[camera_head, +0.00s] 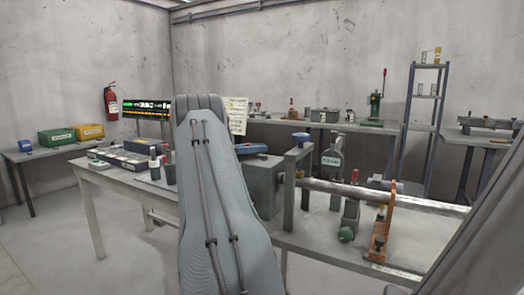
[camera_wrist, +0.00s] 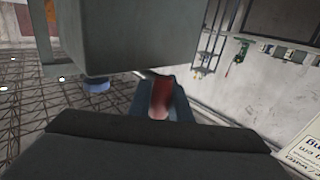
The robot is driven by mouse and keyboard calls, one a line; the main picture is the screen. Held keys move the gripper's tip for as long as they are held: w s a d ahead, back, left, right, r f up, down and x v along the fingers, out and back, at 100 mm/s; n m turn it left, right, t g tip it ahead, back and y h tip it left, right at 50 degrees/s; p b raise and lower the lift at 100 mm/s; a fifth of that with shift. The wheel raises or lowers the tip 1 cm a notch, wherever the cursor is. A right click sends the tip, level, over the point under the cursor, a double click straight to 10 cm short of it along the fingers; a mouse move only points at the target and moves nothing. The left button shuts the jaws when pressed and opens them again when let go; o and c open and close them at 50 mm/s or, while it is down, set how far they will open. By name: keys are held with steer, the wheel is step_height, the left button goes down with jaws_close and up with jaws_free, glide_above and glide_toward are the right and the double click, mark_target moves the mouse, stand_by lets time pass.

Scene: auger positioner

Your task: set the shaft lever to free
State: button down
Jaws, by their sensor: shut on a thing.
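In the wrist view a red handle (camera_wrist: 160,98) stands between the two dark fingers of my gripper (camera_wrist: 163,84), which is shut on it. It looks like the grip of the shaft lever. The grey housing (camera_wrist: 130,40) is close beside it and fills the upper middle of that view. In the head view the housing (camera_head: 263,183) sits on the bench, with the long metal shaft (camera_head: 335,190) running right from it. My arm hides the handle and my gripper there. The lever's setting and any marks for it cannot be read.
A blue knob (camera_head: 300,139) tops a post beside the housing. Floor shows free at left.

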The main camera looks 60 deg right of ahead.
steer(key=shift+d+r, duration=0.1)
steer(key=c, duration=1.6)
jaws_free()
steer(key=shift+s, duration=0.1)
steer(key=shift+b+v, duration=0.45)
steer(key=shift+v, duration=3.5)
